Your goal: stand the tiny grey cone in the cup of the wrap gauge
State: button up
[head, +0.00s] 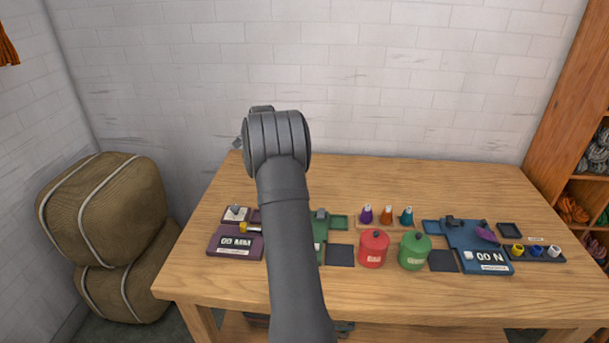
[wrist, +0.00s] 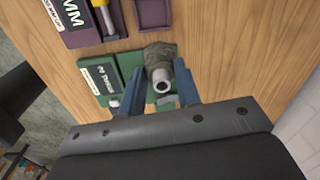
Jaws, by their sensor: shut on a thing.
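My gripper (wrist: 160,82) is shut on the tiny grey cone (wrist: 158,54) in the wrist view, one blue finger on each side. The cone is a brownish-grey wound body with a pale hollow end towards the camera. Below it lies a green device with a black label, which I take for the wrap gauge (wrist: 105,84); the cone overlaps it in the picture, and I cannot tell the height between them. In the head view the wrap gauge (head: 338,222) is partly behind my arm. The cup is not clearly visible. My arm hides the cone in the head view.
The purple MM gauge (head: 228,243) is left of my arm. Red (head: 373,250) and green (head: 413,252) lidded pots stand to its right. Behind them are purple, orange and teal cones (head: 386,216). The blue N gauge (head: 470,237) is further right. The back of the table (head: 400,180) is clear.

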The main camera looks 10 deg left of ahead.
jog(key=shift+s+a+f, duration=0.1)
jog(key=shift+a+f, duration=0.5)
jog(key=shift+f, duration=0.7)
jog(key=shift+s+a+f, duration=0.1)
jog(key=shift+a+f, duration=0.55)
jog(key=shift+f, duration=0.65)
jog(key=shift+s+a+f, duration=0.1)
jog(key=shift+a+f, duration=0.5)
jog(key=shift+f, duration=0.7)
jog(key=shift+f, duration=0.4)
jog(key=shift+f, duration=0.75)
jog(key=shift+f, duration=0.45)
jog(key=o, duration=1.4)
jog(key=shift+o, duration=0.2)
notch_tip(320, 180, up, 8)
jog(key=shift+f, duration=0.25)
